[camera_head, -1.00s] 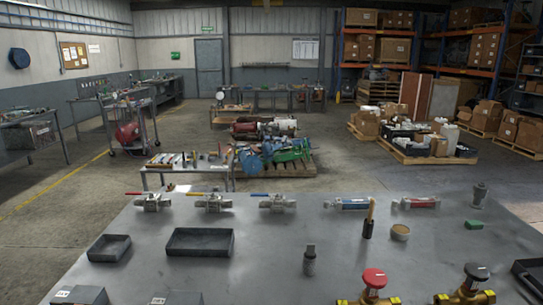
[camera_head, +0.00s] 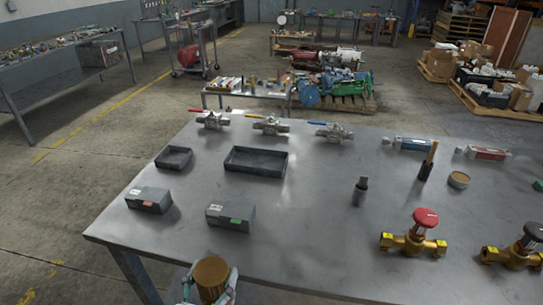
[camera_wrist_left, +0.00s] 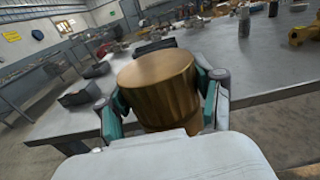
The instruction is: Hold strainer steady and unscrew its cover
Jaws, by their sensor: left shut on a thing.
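A brass cylinder (camera_head: 211,272) with a flat round top shows at the bottom of the head view. It is the strainer or a part of it; I cannot tell whether this is its cover or its body. My left gripper (camera_head: 210,284) is shut around it, one finger on each side. In the left wrist view the brass cylinder (camera_wrist_left: 157,85) fills the space between the teal pads of the left gripper (camera_wrist_left: 160,108). It is held off the table, by the front edge. Its lower part is hidden by the gripper. My right gripper is not in view.
The grey table (camera_head: 310,225) holds two grey boxes (camera_head: 231,217), dark trays (camera_head: 256,161), several ball valves (camera_head: 270,125), a red-knobbed brass valve (camera_head: 414,238) and a black-knobbed one (camera_head: 514,252). The middle of the table is clear.

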